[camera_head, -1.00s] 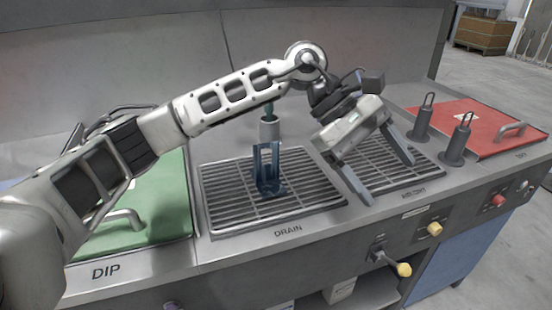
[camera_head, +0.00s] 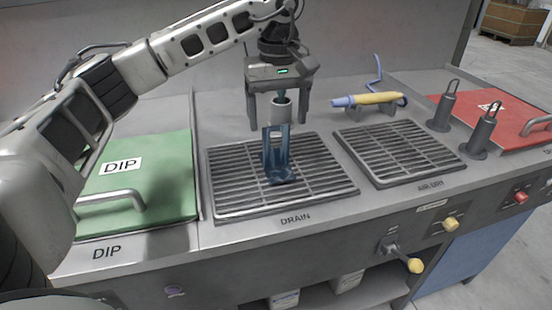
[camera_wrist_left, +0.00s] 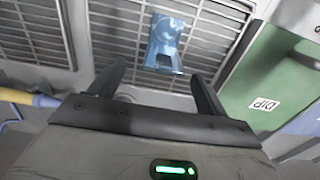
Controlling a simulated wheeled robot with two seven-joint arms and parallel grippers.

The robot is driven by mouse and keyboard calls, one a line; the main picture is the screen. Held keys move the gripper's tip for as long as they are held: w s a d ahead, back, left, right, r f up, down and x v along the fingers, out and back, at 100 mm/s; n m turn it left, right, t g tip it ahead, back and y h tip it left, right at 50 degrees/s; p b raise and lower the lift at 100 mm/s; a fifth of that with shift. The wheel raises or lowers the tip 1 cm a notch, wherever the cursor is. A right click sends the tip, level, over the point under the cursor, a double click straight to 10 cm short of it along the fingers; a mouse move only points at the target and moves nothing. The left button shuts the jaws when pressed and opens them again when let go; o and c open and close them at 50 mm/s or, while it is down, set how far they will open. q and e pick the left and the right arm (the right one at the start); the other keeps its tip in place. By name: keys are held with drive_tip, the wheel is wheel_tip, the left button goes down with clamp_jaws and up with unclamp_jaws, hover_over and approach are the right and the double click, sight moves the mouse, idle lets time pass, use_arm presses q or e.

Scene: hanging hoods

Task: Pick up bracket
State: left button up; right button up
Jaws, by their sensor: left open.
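The blue bracket (camera_head: 278,160) stands upright on the drain grate (camera_head: 225,190), its flat foot toward the front. In the left wrist view the bracket (camera_wrist_left: 165,45) lies just beyond the fingertips, roughly between them. My left gripper (camera_head: 278,122) points down behind and above the bracket in the head view. Its fingers are spread with nothing between them that it grips; the wrist view also shows the open fingers (camera_wrist_left: 157,72). I cannot tell the exact gap to the bracket. My right gripper is not in view.
A grey cylinder with a green top (camera_head: 282,112) stands behind the bracket, close to my fingers. A green DIP lid (camera_head: 165,165) is at left. The air-dry grate (camera_head: 400,150) is empty, with a yellow-handled tool (camera_head: 375,98) behind and two dark posts (camera_head: 482,130) at right.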

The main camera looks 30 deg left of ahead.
use_arm(q)
drive_tip(key=shift+s+a+f, duration=0.1)
drive_tip(key=shift+s+f, duration=0.05)
drive_tip(key=shift+f, duration=1.3)
drive_tip(key=shift+s+a+f, duration=0.1)
drive_tip(key=shift+f, duration=1.35)
drive_tip(key=shift+r, duration=0.1)
drive_tip(key=c, duration=1.3)
